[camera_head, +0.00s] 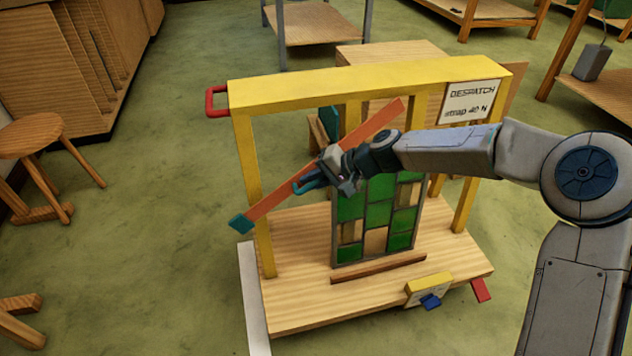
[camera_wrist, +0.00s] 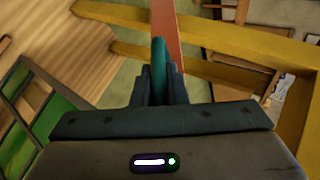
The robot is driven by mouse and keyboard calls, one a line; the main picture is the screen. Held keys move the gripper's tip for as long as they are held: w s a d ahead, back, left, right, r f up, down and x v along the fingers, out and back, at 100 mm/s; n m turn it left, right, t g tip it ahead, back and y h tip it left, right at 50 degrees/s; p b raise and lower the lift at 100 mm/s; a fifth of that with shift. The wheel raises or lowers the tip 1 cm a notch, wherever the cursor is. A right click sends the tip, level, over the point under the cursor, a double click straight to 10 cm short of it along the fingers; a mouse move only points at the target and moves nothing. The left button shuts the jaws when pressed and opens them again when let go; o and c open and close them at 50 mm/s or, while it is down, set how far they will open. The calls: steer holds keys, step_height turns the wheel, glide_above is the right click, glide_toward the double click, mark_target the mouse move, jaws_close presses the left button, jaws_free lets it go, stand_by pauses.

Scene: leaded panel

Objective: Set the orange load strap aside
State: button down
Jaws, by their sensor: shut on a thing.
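The orange load strap (camera_head: 270,203) is a long flat bar, tilted from lower left to upper right across the front of the yellow frame. It has a teal end piece (camera_head: 240,223) at lower left. My gripper (camera_head: 304,184) is at the middle of the strap, shut on it. In the wrist view my gripper's fingers (camera_wrist: 160,88) close around a teal part (camera_wrist: 159,60), with the orange strap (camera_wrist: 167,22) running beyond it. The leaded panel (camera_head: 377,212), green and tan panes, stands upright behind my gripper, partly hidden by my arm.
The yellow frame (camera_head: 350,78) stands on a wooden base (camera_head: 300,300), with a "DESPATCH" sign (camera_head: 470,102) and a red handle (camera_head: 216,101). A yellow block with a blue tab (camera_head: 428,288) sits at the base's front.

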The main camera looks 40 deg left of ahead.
steer(key=c, duration=1.7)
jaws_free()
steer(key=shift+s, duration=0.1)
steer(key=p+v, duration=0.4)
steer(key=v, duration=0.9)
steer(key=shift+d+r, duration=0.2)
steer(key=shift+d, duration=0.1)
